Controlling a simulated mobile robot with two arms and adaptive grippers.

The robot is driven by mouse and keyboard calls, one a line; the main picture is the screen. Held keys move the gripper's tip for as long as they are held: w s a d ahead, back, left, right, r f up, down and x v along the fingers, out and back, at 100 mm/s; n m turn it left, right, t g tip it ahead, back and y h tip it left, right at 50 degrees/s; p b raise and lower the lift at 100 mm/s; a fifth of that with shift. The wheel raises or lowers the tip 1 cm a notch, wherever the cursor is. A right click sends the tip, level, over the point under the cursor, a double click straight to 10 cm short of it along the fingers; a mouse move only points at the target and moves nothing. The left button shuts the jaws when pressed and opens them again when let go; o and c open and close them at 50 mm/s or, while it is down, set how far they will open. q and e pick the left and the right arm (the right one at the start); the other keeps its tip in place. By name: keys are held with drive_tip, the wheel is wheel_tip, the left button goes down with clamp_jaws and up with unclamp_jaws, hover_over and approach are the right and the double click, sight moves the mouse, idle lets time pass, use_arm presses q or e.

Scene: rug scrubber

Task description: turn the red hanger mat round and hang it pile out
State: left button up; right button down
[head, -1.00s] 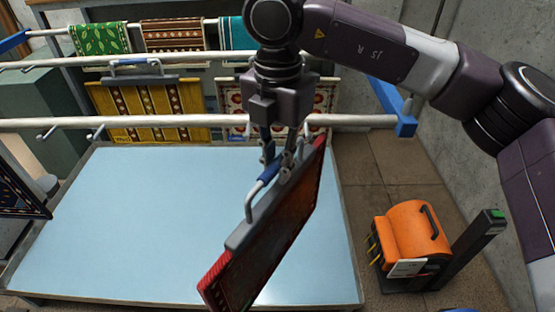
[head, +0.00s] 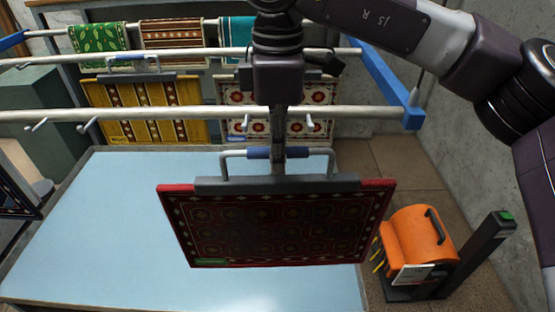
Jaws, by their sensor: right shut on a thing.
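The red hanger mat (head: 280,225) hangs from a grey clamp bar with a metal handle. Its broad face is toward me, dark with a medallion pattern and a light dotted border; a small green label is at its lower left corner. I cannot tell for certain whether this face is pile or back. My right gripper (head: 278,153) is shut on the blue grip of the handle and holds the mat nearly upright in front of and below the near rail (head: 180,115). Empty hooks (head: 88,125) show on that rail. My left gripper is not in view.
A yellow mat (head: 125,112) and a white-and-red mat (head: 310,93) hang behind the near rail. Rugs drape at the back. A pale blue table (head: 100,230) is bare beneath. An orange machine (head: 415,235) stands on the floor at right; a dark mat edge (head: 15,190) is at far left.

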drive_tip(key=shift+m, duration=0.3)
drive_tip(key=shift+w+r, duration=0.2)
drive_tip(key=shift+w, duration=0.1)
drive_tip(key=w+f+p, duration=0.3)
drive_tip(key=w+p, duration=0.5)
drive_tip(key=w, duration=0.6)
drive_tip(key=shift+f, duration=0.15)
idle(0.4)
drive_tip(key=c, duration=1.8)
unclamp_jaws()
drive_tip(key=shift+s, duration=0.1)
